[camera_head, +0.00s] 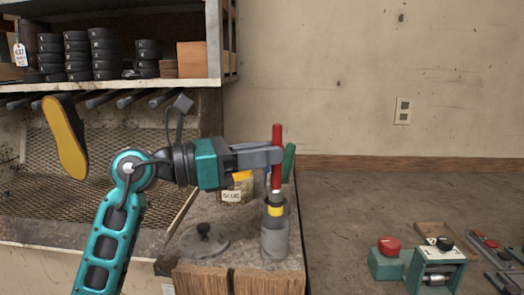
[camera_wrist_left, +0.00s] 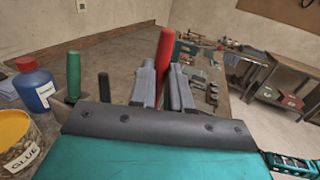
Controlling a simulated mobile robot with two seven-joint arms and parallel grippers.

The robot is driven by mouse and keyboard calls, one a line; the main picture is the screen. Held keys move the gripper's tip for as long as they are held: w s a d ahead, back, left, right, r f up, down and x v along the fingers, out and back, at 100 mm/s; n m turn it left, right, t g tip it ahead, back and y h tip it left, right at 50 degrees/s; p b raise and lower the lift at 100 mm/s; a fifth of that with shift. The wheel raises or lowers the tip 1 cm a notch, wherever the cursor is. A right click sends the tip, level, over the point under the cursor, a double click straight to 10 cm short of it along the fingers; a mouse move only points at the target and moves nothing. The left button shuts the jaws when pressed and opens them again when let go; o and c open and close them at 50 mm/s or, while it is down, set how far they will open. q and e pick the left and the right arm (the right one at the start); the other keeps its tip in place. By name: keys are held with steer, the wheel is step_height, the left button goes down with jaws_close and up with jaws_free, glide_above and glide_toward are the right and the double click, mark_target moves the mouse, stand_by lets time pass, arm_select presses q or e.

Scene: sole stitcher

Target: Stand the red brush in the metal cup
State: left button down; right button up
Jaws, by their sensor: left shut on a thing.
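My left gripper (camera_head: 272,156) is shut on the red brush (camera_head: 277,145) and holds it upright by the handle. The brush also shows between the fingers (camera_wrist_left: 165,85) in the left wrist view (camera_wrist_left: 165,55). Its lower end is directly over the grey metal cup (camera_head: 274,242), which stands on the wooden bench block. A dark piece and a yellow band show at the cup's top; I cannot tell whether the brush tip is inside the cup or just above it. My right gripper is not in view.
A green handle (camera_head: 289,160) stands close behind the brush. A glue jar (camera_head: 238,188) and a round lid (camera_head: 203,240) are left of the cup. A blue bottle (camera_wrist_left: 33,85) shows in the left wrist view. Red-topped teal box (camera_head: 388,258) stands at right.

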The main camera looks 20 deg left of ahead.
arm_select(q)
steer(key=shift+f+b, duration=1.4)
steer(key=shift+f, duration=0.55)
steer(key=shift+f+b, duration=0.75)
steer(key=shift+f, duration=0.25)
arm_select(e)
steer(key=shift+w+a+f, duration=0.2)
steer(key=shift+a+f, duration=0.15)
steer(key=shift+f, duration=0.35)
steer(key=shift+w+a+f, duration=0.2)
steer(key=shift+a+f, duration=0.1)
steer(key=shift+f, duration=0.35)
arm_select(q)
steer(key=c, duration=1)
jaws_free()
steer(key=b+v, duration=0.1)
steer(key=v, duration=1.2)
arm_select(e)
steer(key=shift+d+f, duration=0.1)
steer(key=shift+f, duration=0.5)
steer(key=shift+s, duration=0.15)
